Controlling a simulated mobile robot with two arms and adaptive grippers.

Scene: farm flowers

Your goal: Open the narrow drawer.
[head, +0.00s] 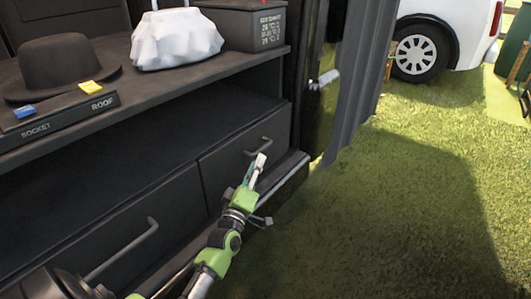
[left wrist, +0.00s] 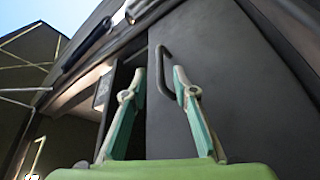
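The narrow drawer (head: 232,163) is a dark grey front at the right end of the low cabinet, flush with the cabinet, with a grey bar handle (head: 262,149). My left gripper (head: 261,160) is just in front of this drawer, close to the handle. In the left wrist view, my left gripper (left wrist: 158,75) is open, its two teal-lined fingers apart. The handle (left wrist: 166,68) shows between the fingertips, nearer the right finger; I cannot tell whether they touch. The drawer front (left wrist: 230,85) fills the right of that view. My right gripper is not in view.
A wider drawer (head: 90,232) with its own handle is to the left. On the cabinet top are a black hat (head: 65,65), a white cloth-like bundle (head: 175,40) and a dark box (head: 240,25). A grey curtain (head: 362,70) hangs to the right. Open grass (head: 400,200) lies right.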

